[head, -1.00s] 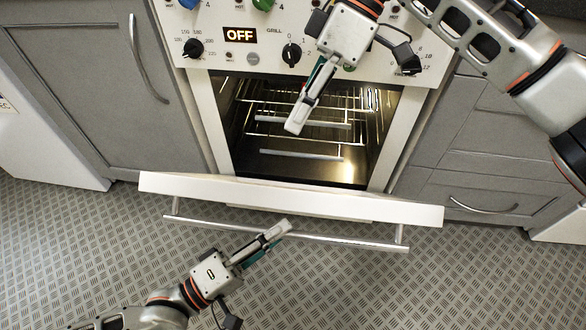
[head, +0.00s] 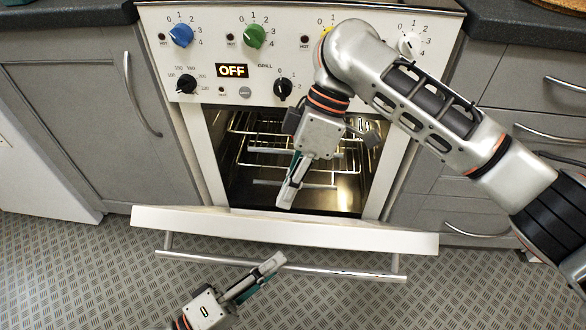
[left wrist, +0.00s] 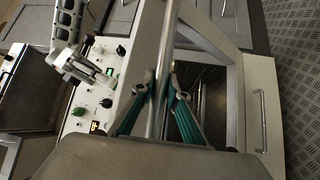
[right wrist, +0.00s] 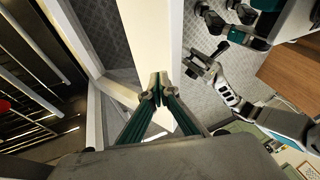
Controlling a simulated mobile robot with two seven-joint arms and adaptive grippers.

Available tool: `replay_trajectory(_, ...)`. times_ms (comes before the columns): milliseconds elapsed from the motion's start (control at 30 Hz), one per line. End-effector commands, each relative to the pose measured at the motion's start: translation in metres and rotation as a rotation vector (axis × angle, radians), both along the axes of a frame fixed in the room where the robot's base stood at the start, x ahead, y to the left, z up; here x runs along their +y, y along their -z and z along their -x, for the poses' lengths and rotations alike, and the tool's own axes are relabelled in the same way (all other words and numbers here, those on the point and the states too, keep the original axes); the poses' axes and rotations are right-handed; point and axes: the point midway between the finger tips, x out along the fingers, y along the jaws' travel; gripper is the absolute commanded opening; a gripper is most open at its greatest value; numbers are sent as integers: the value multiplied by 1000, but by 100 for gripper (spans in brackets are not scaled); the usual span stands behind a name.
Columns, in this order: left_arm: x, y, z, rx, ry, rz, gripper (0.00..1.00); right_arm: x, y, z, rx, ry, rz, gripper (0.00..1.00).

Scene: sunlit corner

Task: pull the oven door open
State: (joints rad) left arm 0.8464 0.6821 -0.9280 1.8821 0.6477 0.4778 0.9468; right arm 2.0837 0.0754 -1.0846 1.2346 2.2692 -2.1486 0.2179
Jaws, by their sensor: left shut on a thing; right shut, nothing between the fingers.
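The white oven door (head: 380,236) hangs partly open, tilted out from the lit oven cavity. Its metal handle (head: 340,273) runs along the front, and in the left wrist view the handle bar (left wrist: 164,60) passes between my finger pads. My left gripper (head: 276,260) is shut on this handle near its middle. My right gripper (head: 285,203) is shut and empty, pointing down in front of the cavity, close above the door's top edge. In the right wrist view its fingertips (right wrist: 158,88) meet over the white door edge (right wrist: 150,35); I cannot tell whether they touch it.
Wire racks (head: 285,150) fill the cavity behind my right gripper. The control panel (head: 205,70) with knobs and an OFF display is above. Grey cabinets (head: 85,120) flank the oven. The patterned floor (head: 100,260) in front is clear.

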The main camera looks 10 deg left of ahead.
Motion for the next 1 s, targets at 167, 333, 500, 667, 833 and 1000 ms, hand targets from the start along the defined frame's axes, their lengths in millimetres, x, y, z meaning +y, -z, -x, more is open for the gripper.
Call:
replay_trajectory(167,1,-1,-2,-3,-3,1,0,0,8,12,0,0,0,0)
replay_trajectory(333,1,-1,-2,-4,-2,0,0,0,10,15,-1,1,0,0)
replay_trajectory(500,1,-1,-2,-3,-2,-1,0,0,10,15,-1,1,0,0)
replay_trajectory(667,1,-1,-2,-3,-2,-1,0,-1,13,19,-1,1,1,0)
replay_trajectory(833,1,-2,-2,-4,-3,1,0,-1,24,37,3,-2,3,0)
replay_trajectory(1000,1,-6,-5,-11,-6,7,0,1,28,44,8,-4,3,0)
